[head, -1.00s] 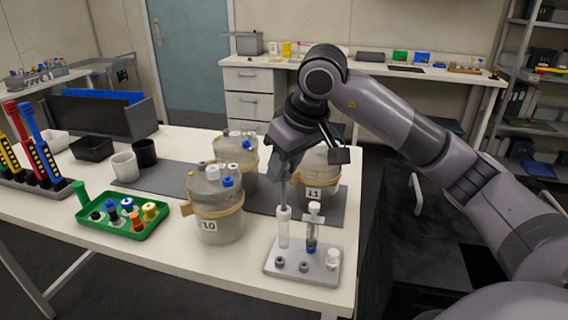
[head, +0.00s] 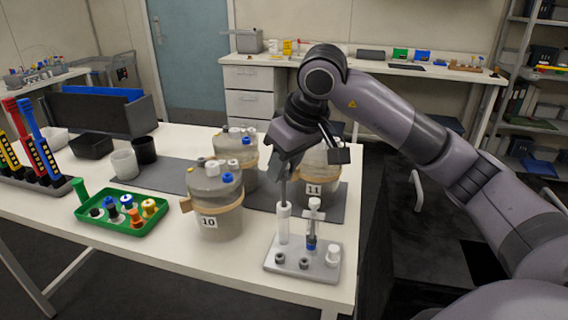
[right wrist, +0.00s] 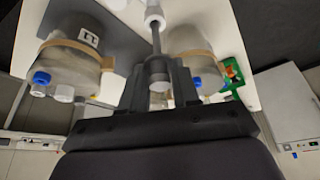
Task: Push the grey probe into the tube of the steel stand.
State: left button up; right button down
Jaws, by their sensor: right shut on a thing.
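The grey probe (head: 284,192) is held upright in my right gripper (head: 284,172), which is shut on its upper part. In the right wrist view the probe (right wrist: 156,42) runs from between the fingers (right wrist: 158,85) to the white mouth of the tube (right wrist: 153,17). The clear tube (head: 283,227) stands upright on the steel stand (head: 303,268) near the table's front right corner. The probe's lower end meets or enters the tube's mouth; its depth is unclear. My left gripper is out of view.
A second holder with a syringe-like part (head: 312,228) stands beside the tube. Bioreactor 10 (head: 214,207) is left of the stand and bioreactor 11 (head: 316,172) behind it. A green tray (head: 160,222) of caps lies further left.

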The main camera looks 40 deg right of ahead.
aim_at(285, 192)
jog(key=shift+f+b, duration=2.7)
jog(key=shift+f, duration=0.65)
dwell(2.9)
jog(key=c, duration=0.8)
grip_release()
jog(key=shift+o, duration=0.2)
jog(key=shift+s+r, duration=0.1)
jog(key=shift+r, duration=0.2)
jog(key=v, duration=0.6)
jog(key=shift+r, duration=0.25)
